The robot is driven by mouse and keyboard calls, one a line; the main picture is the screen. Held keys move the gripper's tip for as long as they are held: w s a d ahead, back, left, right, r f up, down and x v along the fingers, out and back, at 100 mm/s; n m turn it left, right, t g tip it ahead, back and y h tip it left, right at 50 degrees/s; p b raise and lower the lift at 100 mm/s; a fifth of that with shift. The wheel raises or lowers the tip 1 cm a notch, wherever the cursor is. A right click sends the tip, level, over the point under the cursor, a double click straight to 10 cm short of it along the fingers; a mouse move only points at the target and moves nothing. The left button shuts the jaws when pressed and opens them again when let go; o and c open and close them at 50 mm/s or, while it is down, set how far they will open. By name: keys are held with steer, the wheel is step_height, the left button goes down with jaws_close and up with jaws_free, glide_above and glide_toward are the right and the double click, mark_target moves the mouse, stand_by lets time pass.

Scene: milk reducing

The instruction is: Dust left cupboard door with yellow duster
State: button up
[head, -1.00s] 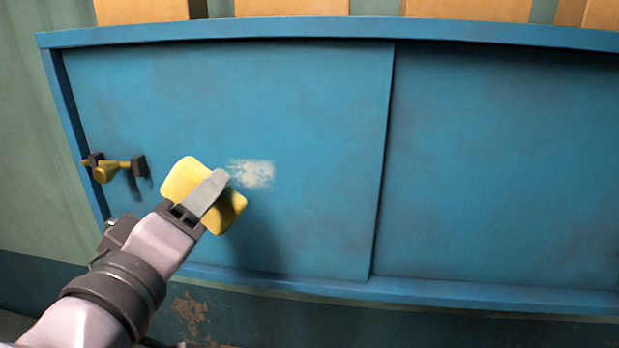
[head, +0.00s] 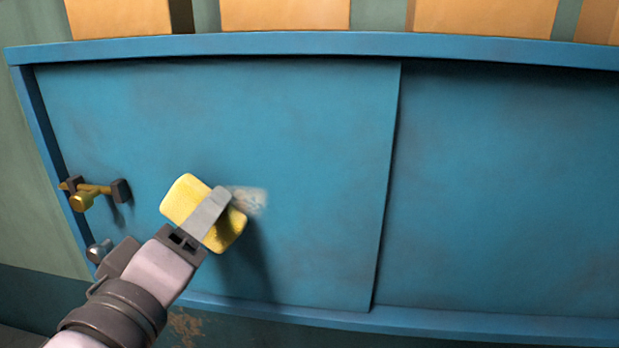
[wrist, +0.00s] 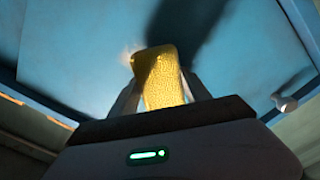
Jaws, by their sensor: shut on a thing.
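The yellow duster (head: 187,200) is a square sponge-like block held in my gripper (head: 214,208). My gripper is shut on it, with a finger on each side, as the wrist view shows the duster (wrist: 162,80) between the fingers. The left cupboard door (head: 310,180) is a blue panel with faint dark smudges. A pale dusty patch (head: 251,200) on the door lies just right of the duster, partly hidden by the duster and fingertip. The duster casts a shadow on the door; I cannot tell whether it touches.
A yellow and dark handle (head: 95,191) sticks out at the door's left side, with a small metal knob (head: 98,250) below it. The right panel (head: 500,190) is bare. Several orange boxes (head: 285,14) stand on the cupboard top.

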steer(key=shift+w+d+b, duration=0.1)
steer(key=shift+w+b, duration=0.5)
steer(key=shift+w, duration=0.35)
